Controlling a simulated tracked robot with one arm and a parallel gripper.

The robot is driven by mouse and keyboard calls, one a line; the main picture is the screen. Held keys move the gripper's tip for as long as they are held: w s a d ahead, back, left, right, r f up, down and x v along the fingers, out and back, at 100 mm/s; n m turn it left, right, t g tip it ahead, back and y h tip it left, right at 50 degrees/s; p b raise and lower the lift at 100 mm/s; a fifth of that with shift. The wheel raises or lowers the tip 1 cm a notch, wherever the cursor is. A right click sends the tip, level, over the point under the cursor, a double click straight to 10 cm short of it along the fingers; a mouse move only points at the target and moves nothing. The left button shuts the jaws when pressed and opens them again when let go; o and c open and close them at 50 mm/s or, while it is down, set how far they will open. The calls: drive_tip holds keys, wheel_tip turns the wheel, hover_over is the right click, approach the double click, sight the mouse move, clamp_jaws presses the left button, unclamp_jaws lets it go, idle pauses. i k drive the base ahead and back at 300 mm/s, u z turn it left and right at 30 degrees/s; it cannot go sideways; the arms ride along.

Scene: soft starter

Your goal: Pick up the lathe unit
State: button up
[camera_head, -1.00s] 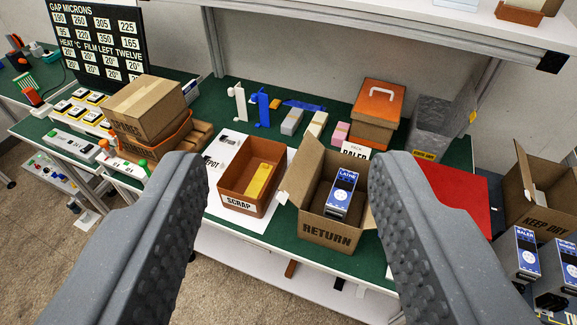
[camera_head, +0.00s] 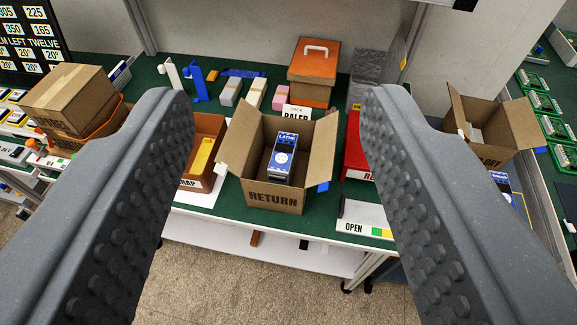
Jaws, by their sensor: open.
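The lathe unit (camera_head: 282,160) is a small box with a blue front marked LATHE and a white round dial. It stands inside an open cardboard box (camera_head: 273,197) marked RETURN, on the green bench top. My gripper (camera_head: 270,98) is open and empty. Its two grey studded fingers frame the view, one to each side of the box, and appear nearer to the camera than the box.
An orange-brown scrap bin (camera_head: 210,125) with a yellow block is left of the box. A red tray (camera_head: 356,150) is to its right, partly behind my finger. An orange toolbox (camera_head: 314,62) stands behind. Another open cardboard box (camera_head: 490,118) is at the right.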

sight(280, 168)
drive_tip(key=u, duration=1.75)
drive_tip(key=k, duration=0.7)
drive_tip(key=z, duration=1.1)
drive_tip(key=i, duration=1)
drive_tip(key=u, duration=0.05)
